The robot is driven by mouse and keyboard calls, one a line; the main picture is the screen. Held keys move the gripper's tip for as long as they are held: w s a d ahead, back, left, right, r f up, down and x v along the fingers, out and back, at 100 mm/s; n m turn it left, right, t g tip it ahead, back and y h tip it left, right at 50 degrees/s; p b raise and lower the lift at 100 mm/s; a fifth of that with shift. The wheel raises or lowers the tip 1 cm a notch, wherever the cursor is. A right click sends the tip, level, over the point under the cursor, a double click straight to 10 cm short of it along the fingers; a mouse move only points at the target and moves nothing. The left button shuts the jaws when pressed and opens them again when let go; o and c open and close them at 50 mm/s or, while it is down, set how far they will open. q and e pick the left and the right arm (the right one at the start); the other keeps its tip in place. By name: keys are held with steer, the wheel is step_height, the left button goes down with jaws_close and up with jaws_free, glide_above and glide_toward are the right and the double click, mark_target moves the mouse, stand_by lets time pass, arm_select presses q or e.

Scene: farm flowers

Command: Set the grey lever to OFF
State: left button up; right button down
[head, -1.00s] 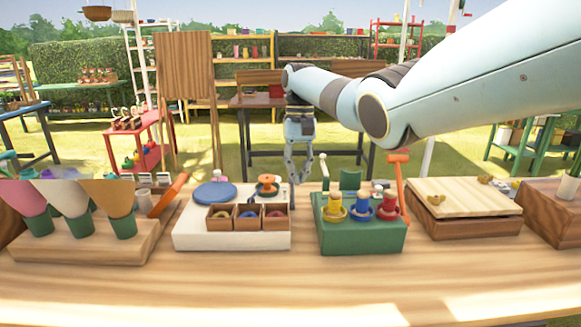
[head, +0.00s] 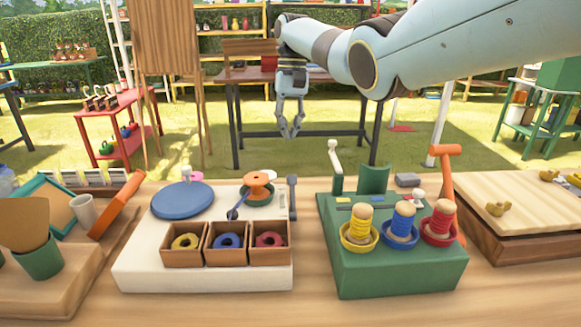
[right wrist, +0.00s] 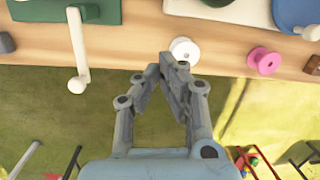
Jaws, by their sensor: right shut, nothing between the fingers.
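The grey lever (head: 292,190) is a small blue-grey handle at the right edge of the white board (head: 140,267) in the head view. It stands upright there, beside a pale plate; I cannot read any marking or its setting. My right gripper (head: 291,135) hangs pointing down beyond the far table edge, above the lever in the picture and apart from it. Its fingers are shut and empty, and the fingertips (right wrist: 165,62) meet in the right wrist view. I cannot make out the grey lever in that view. My left gripper is not in view.
The white board also bears a blue disc (head: 182,201), an orange-topped scale (head: 258,187) and wooden boxes with rings. A green block (head: 400,270) with spools and a white crank (head: 335,165) stands to the right. Bare table lies in front.

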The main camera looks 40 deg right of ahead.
mark_target(292, 197)
steer(key=f, duration=0.3)
steer(key=a+f+b, duration=0.1)
steer(key=f, duration=0.2)
steer(key=s+f, duration=0.1)
steer(key=f, duration=0.2)
steer(key=shift+a+f, duration=0.15)
steer(key=shift+f, duration=0.05)
steer(key=shift+s+a+f, duration=0.15)
steer(key=shift+f, duration=0.05)
steer(key=s+a+r+p, duration=0.1)
steer(key=s+p, duration=0.1)
steer(key=shift+r+p, duration=0.3)
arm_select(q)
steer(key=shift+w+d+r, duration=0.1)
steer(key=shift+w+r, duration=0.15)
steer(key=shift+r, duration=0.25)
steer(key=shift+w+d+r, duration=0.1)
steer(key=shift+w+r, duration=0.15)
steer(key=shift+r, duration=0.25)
arm_select(e)
steer(key=shift+s+a, duration=0.3)
steer(key=shift+s, duration=0.05)
arm_select(q)
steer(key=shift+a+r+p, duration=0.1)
steer(key=shift+p, duration=0.2)
arm_select(e)
steer(key=shift+r, duration=0.1)
